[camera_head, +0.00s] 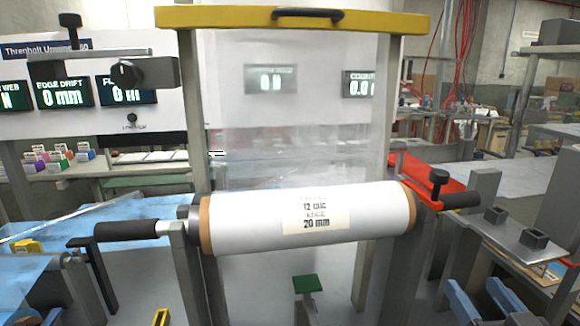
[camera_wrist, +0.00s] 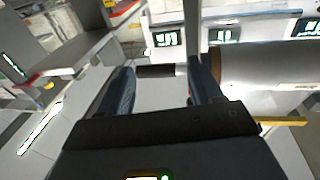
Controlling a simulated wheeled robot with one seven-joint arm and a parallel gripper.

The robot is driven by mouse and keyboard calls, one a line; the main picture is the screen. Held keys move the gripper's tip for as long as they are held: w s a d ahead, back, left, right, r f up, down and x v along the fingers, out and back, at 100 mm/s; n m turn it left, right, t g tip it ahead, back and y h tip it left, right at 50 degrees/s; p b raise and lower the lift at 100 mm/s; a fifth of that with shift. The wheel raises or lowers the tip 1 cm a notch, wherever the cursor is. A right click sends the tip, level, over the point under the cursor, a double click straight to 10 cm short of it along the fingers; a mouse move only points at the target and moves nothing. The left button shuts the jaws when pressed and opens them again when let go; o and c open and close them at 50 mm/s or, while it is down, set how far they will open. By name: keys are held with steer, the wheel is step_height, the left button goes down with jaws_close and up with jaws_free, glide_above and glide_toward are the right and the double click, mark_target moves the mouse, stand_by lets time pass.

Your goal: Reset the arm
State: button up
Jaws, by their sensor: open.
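In the wrist view my gripper (camera_wrist: 161,82) is open, with its two dark fingers spread apart. A black handle with a pale shaft end (camera_wrist: 155,71) shows beyond and between the fingertips; I cannot tell how far off it is. There, a white film roll (camera_head: 260,222) with brown ends and a printed label lies across a grey frame. A black crank handle (camera_head: 126,231) sticks out at its left. The roll (camera_wrist: 265,65) also shows right of the fingers in the wrist view.
A yellow bar (camera_head: 230,17) with a black grip tops the frame, above a clear film sheet (camera_head: 300,130). A red part (camera_head: 428,172) and a black knob (camera_head: 438,184) sit at the right. Blue film (camera_head: 45,220) lies at the left. Displays (camera_head: 65,93) hang behind.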

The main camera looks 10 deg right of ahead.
steer(key=s+a+f+g, duration=0.1)
steer(key=s+a+f, duration=0.35)
steer(key=s, duration=0.45)
steer(key=s+a+f+g, duration=0.2)
steer(key=s+a+f, duration=0.25)
steer(key=s, duration=0.45)
steer(key=s+a+r+n+y, duration=0.1)
steer(key=s+a+y, duration=0.1)
steer(key=s, duration=1.1)
steer(key=shift+s+a+r+g, duration=0.15)
steer(key=shift+s+a+g, duration=0.1)
steer(key=shift+s+g, duration=0.1)
steer(key=shift+s+r+n+y, duration=0.25)
steer(key=shift+s+n+y, duration=0.05)
steer(key=shift+s, duration=0.2)
